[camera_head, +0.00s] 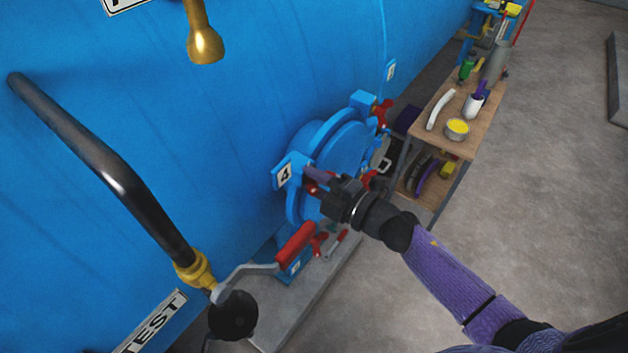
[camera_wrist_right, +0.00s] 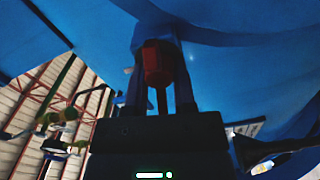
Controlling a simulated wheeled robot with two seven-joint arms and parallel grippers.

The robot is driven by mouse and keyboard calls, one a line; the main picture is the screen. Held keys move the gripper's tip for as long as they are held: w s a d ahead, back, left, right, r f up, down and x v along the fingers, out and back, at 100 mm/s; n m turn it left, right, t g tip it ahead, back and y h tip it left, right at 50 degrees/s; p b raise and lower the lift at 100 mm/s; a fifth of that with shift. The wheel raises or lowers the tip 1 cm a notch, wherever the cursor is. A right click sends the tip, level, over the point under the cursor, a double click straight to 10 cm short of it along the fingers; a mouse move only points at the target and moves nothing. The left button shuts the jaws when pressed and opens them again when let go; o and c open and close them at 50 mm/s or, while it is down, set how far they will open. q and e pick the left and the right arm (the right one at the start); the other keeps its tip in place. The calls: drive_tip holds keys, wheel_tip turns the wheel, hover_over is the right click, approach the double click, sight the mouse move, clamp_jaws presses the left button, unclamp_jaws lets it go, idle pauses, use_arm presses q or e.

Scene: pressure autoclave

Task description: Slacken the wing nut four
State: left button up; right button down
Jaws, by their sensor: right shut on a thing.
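Wing nut four is red and sits by the blue lug marked 4 (camera_head: 284,174) on the rim of the round blue door (camera_head: 343,150). My right gripper (camera_head: 318,183) reaches it from the right and mostly covers it in the head view. In the right wrist view the red wing nut (camera_wrist_right: 156,64) stands between the two dark fingers of my right gripper (camera_wrist_right: 157,85), which is shut on it. A thin red stem runs down from the nut between the fingers. My left gripper is not in view.
Another red wing nut (camera_head: 383,112) is at the door's upper right. A red-handled valve lever (camera_head: 296,243) and a black pipe (camera_head: 110,165) stand at left and below. A wooden cart (camera_head: 424,130) with bottles and a yellow tin is behind.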

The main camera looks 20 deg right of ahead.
drive_tip(key=n, duration=0.1)
drive_tip(key=n+b, duration=0.1)
drive_tip(key=n, duration=0.1)
drive_tip(key=shift+f+n, duration=0.25)
drive_tip(key=shift+n, duration=0.15)
drive_tip(key=n+b, duration=0.2)
drive_tip(key=n, duration=0.1)
drive_tip(key=shift+f+n, duration=0.1)
drive_tip(key=shift+n, duration=0.2)
drive_tip(key=n+b, duration=0.1)
drive_tip(key=n, duration=0.1)
drive_tip(key=shift+f+n, duration=0.1)
drive_tip(key=shift+n, duration=0.2)
drive_tip(key=n+b, duration=0.1)
drive_tip(key=n, duration=0.3)
drive_tip(key=shift+w+d+b, duration=0.1)
drive_tip(key=shift+d+b, duration=0.05)
drive_tip(key=shift+b, duration=0.2)
drive_tip(key=shift+n, duration=0.3)
drive_tip(key=shift+c, duration=2.2)
unclamp_jaws()
